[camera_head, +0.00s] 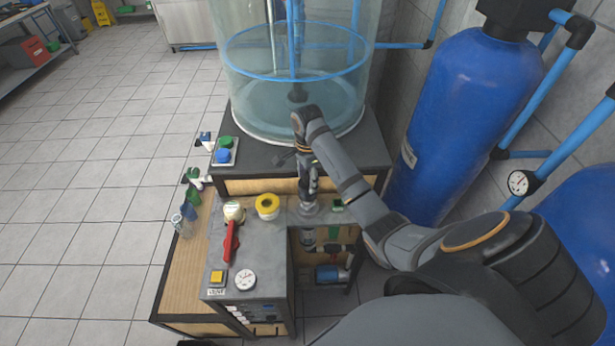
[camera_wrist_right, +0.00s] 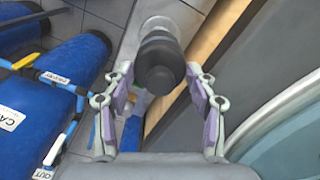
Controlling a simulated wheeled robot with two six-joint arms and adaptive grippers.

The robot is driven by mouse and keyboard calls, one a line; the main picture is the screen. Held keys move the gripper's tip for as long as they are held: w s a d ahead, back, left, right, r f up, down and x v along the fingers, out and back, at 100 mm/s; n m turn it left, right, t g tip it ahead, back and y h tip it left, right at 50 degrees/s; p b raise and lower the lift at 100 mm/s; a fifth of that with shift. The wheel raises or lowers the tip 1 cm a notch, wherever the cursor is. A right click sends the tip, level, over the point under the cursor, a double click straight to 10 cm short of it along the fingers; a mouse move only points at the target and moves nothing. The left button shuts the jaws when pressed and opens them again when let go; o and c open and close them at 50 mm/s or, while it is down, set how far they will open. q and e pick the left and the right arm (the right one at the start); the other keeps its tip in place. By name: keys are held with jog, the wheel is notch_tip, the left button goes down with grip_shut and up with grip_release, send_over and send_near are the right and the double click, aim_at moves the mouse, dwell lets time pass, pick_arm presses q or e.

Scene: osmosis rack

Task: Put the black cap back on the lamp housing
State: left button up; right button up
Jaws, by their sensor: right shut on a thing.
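My right gripper (camera_head: 311,186) points down over the grey bench top, in front of the large clear tank. In the right wrist view its two fingers (camera_wrist_right: 160,88) are closed on the sides of a dark cylindrical thing, which looks like the black cap (camera_wrist_right: 160,68). Beyond the cap, a pale grey round piece (camera_wrist_right: 168,26) shows at the top of that view. In the head view a grey round base (camera_head: 308,210) stands right below the gripper; it may be the lamp housing. Whether cap and housing touch cannot be told. My left gripper is not in view.
A yellow ring (camera_head: 267,206), a red handle (camera_head: 230,243), a yellow button (camera_head: 217,278) and a gauge (camera_head: 245,280) are on the bench left of the gripper. A tray (camera_head: 233,158) holds green and blue caps. Blue cylinders (camera_head: 450,120) stand at the right.

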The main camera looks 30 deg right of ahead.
aim_at(307, 185)
jog(key=shift+f, duration=0.75)
jog(key=shift+f, duration=0.15)
jog(key=shift+f, duration=0.7)
jog(key=shift+f, duration=0.15)
dwell(0.3)
jog(key=shift+f, duration=0.75)
jog(key=shift+f, duration=0.35)
jog(key=o, duration=1.2)
jog(key=shift+o, duration=0.3)
